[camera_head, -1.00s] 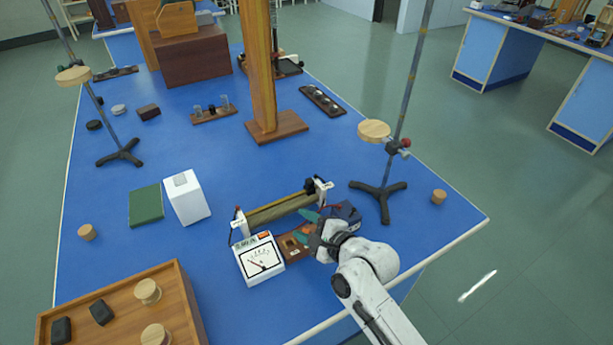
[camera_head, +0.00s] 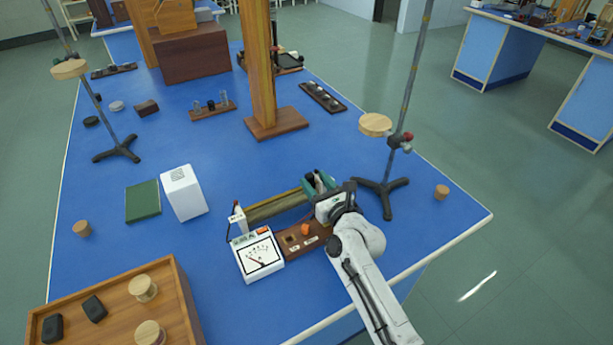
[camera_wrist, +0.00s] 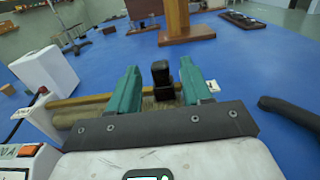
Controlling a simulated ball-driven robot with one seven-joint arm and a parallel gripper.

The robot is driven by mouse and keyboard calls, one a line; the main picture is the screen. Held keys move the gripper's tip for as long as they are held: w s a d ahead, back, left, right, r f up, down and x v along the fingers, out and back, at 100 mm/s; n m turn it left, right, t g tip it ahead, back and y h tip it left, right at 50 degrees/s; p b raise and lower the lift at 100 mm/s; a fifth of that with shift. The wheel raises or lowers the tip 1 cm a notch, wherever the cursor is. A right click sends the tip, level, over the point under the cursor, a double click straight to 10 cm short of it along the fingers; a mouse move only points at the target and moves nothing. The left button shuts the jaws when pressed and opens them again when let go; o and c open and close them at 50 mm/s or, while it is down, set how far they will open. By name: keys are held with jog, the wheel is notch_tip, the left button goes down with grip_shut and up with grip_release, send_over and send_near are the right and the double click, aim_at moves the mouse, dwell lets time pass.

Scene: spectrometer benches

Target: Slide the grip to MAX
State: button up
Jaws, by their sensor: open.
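The slide rheostat is a brown wound tube (camera_head: 275,208) with a rod above it, held between white end posts on the blue table. In the wrist view, its black grip (camera_wrist: 161,80) stands on the rod near the right end, between the two teal fingers. My gripper (camera_head: 318,183) is open over the right end of the rheostat and hides the grip in the head view. In the wrist view, my gripper (camera_wrist: 164,88) shows its fingers apart on both sides of the grip, with gaps visible. The white analog meter (camera_head: 258,254) stands at the rheostat's front left. No MAX mark is readable.
A wooden switch board (camera_head: 303,238) with an orange knob lies in front of the tube. A retort stand (camera_head: 383,192) rises close to the right of my gripper.

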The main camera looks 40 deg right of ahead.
aim_at(312, 178)
jog(key=shift+b+x, duration=0.85)
jog(key=shift+x, duration=1.8)
jog(key=shift+c, duration=0.5)
grip_shut()
